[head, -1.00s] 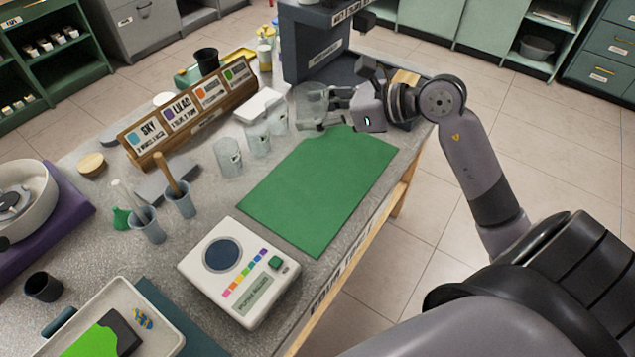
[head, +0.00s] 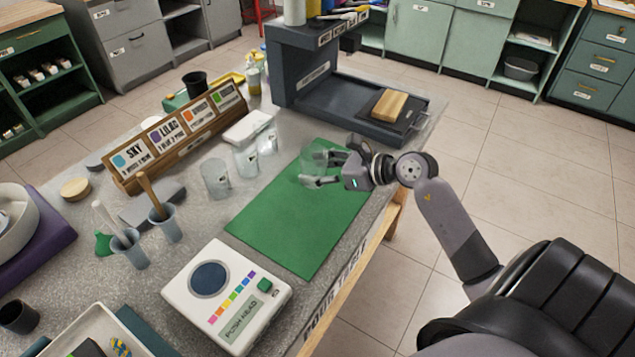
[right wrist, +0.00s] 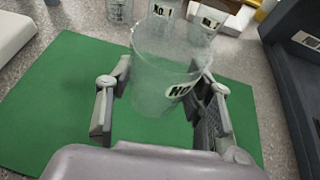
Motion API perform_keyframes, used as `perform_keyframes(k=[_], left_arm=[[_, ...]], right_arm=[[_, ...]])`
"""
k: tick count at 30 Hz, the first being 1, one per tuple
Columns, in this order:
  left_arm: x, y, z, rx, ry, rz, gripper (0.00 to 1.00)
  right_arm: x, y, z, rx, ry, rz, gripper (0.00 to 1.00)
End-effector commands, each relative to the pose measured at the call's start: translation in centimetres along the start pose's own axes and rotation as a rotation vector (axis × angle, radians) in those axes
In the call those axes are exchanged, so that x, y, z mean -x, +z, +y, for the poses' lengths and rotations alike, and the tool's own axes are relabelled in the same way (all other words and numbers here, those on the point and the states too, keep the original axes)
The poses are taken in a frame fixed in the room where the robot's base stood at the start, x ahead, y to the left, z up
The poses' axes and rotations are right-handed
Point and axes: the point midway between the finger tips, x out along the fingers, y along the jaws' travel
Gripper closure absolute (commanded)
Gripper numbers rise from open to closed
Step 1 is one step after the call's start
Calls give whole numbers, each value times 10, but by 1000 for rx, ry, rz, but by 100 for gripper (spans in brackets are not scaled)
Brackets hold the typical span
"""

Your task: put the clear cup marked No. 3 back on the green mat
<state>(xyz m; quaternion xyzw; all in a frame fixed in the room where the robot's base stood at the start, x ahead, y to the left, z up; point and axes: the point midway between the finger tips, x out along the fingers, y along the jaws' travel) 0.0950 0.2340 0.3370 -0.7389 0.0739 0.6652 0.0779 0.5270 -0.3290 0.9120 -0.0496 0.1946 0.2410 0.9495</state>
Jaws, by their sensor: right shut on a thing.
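My right gripper (head: 328,168) is shut on a clear cup (head: 312,158), with one finger on each side of it. The cup is over the far part of the green mat (head: 290,228); whether its base touches the mat I cannot tell. In the right wrist view the held cup (right wrist: 158,88) looks roughly upright, with a white label starting "NO"; its number is hidden by the finger. The green mat (right wrist: 50,110) spreads beneath and to the left. My left gripper is not in view.
Several clear cups, one nearest (head: 215,180), stand on the grey table left of the mat. A white scale (head: 228,295) stands at the mat's near end. A dark dispenser stand (head: 300,80) with a wooden block (head: 389,105) is behind. The rest of the mat is bare.

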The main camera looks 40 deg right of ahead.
Motion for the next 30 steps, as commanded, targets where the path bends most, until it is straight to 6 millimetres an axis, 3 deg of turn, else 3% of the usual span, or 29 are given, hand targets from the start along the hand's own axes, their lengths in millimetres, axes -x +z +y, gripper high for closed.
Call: perform_keyframes(k=[10, 23, 24, 30], left_arm=[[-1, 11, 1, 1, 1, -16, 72], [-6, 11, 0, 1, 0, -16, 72], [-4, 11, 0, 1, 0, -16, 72], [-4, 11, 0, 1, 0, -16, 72]], right_arm=[[-17, -39, 0, -3, 0, 0, 80], [-20, -46, 0, 1, 0, -1, 80], [-19, -45, 0, 1, 0, -1, 50], [-19, -44, 0, 1, 0, -1, 37]])
